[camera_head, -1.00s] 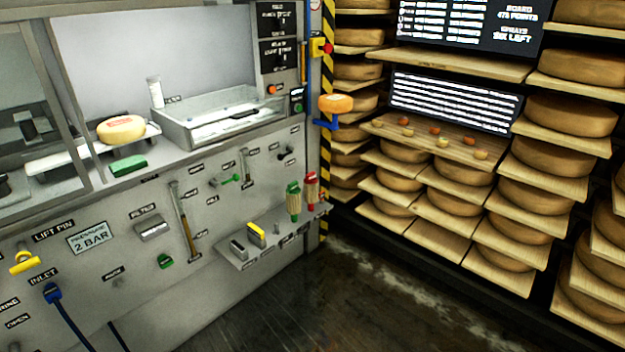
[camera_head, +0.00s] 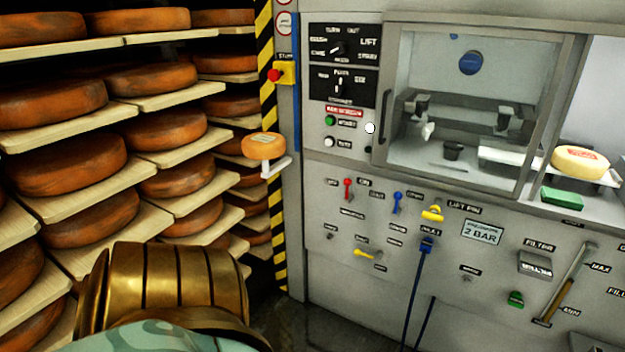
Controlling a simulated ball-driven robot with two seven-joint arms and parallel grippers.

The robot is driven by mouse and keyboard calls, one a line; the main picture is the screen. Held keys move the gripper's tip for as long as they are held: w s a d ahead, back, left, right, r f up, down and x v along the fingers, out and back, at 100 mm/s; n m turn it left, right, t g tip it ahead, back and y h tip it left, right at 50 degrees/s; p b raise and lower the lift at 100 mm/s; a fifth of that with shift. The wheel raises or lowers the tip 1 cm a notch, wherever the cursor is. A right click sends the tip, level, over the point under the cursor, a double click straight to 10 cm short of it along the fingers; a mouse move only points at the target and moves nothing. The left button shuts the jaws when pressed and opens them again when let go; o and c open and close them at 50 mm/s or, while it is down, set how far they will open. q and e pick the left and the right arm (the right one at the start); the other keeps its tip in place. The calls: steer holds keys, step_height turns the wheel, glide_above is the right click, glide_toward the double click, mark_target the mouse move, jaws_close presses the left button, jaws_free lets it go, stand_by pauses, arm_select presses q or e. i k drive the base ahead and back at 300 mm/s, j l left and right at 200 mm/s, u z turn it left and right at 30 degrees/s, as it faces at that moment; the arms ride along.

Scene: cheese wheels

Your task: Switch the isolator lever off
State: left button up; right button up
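The grey machine panel (camera_head: 372,290) carries several small levers. A red lever (camera_head: 348,188) stands upright at its upper left. A blue lever (camera_head: 397,200) is to the right of it, and a yellow handle (camera_head: 365,253) lies roughly flat below. The small labels are too blurred to tell which of these is the isolator lever. No gripper fingers show. A brass, ribbed arm part of mine fills the lower left, apart from the panel in the picture.
A red button on a yellow box (camera_head: 284,73) is beside the striped post (camera_head: 279,225). An orange cheese (camera_head: 263,146) sits on a small bracket. A yellow T-handle (camera_head: 433,212) and a blue-handled hose (camera_head: 426,245) are further right. Cheese shelves (camera_head: 150,110) stand at left.

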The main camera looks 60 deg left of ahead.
mark_target(349, 197)
steer(key=u, duration=1.8)
